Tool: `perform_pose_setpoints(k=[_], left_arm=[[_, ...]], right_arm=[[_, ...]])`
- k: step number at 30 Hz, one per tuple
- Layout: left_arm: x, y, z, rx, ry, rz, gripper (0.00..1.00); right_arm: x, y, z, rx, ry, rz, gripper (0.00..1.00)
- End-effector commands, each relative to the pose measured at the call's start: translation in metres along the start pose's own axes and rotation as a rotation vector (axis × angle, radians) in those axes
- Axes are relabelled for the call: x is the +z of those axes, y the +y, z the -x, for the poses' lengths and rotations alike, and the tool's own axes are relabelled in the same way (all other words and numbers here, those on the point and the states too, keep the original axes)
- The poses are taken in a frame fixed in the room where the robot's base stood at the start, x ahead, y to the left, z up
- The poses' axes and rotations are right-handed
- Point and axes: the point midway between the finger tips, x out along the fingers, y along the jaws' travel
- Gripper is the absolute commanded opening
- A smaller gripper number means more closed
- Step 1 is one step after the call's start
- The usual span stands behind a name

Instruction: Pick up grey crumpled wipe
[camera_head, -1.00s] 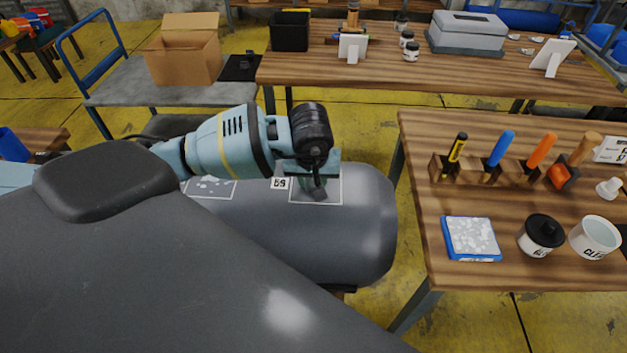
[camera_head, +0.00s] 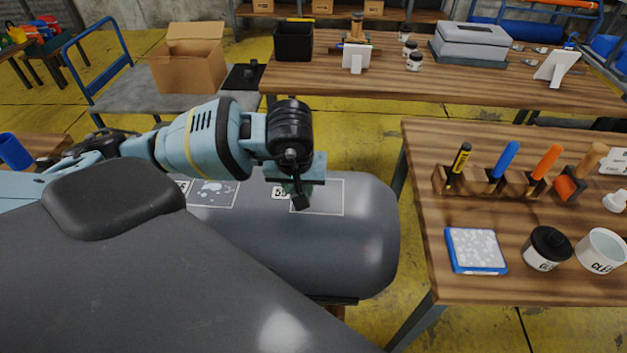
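I cannot make out a grey crumpled wipe for certain in the head view. My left gripper (camera_head: 299,196) points down over the grey inflatable tube (camera_head: 345,245), at the left part of a thin-outlined rectangle (camera_head: 325,198) on its top. Its wrist hides much of the fingers, so I cannot tell whether they are open, shut or holding something. A small greenish patch shows beside the fingers but is too small to identify. A second outlined rectangle with whitish blotches (camera_head: 214,192) lies to the left. My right gripper is not in view.
A back table (camera_head: 450,85) and a cart with a cardboard box (camera_head: 188,62) stand behind.

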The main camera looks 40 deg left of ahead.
Motion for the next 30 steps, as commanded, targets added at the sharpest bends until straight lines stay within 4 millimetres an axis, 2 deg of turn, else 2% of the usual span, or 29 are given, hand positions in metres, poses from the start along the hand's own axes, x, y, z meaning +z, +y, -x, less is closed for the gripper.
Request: perform_pose_setpoints(k=[6, 12, 21, 30], left_arm=[[0.034, -0.041, 0.011, -0.007, -0.002, -0.002, 0.11], [0.058, -0.068, 0.022, -0.006, -0.002, -0.002, 0.11], [0.073, -0.085, 0.030, -0.002, -0.001, 0.000, 0.11], [0.074, -0.087, 0.032, 0.000, -0.001, 0.000, 0.11]], right_arm=[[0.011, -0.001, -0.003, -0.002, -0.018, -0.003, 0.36], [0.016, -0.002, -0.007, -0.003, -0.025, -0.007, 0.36], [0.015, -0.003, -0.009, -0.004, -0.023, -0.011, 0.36], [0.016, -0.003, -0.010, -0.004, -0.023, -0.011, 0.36]])
